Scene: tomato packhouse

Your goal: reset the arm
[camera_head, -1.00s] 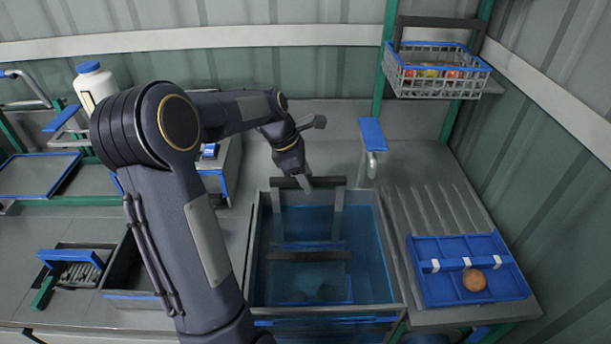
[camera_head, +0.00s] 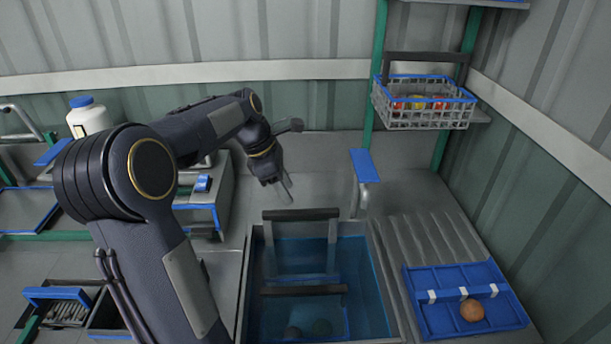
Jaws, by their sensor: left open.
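My left arm comes in from the left and reaches over the counter. Its gripper (camera_head: 284,190) is open and empty, above and behind the sink basin (camera_head: 252,290). It is apart from the dark handle (camera_head: 301,214) of a basket that stands in the water. My right gripper is not in view.
A blue-flapped tap (camera_head: 364,168) stands behind the basin. A blue divided tray (camera_head: 440,318) holding one orange-brown tomato (camera_head: 471,310) lies on the right drainboard. A wire basket (camera_head: 425,118) of fruit sits on a shelf. A white jug (camera_head: 90,118) stands at left.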

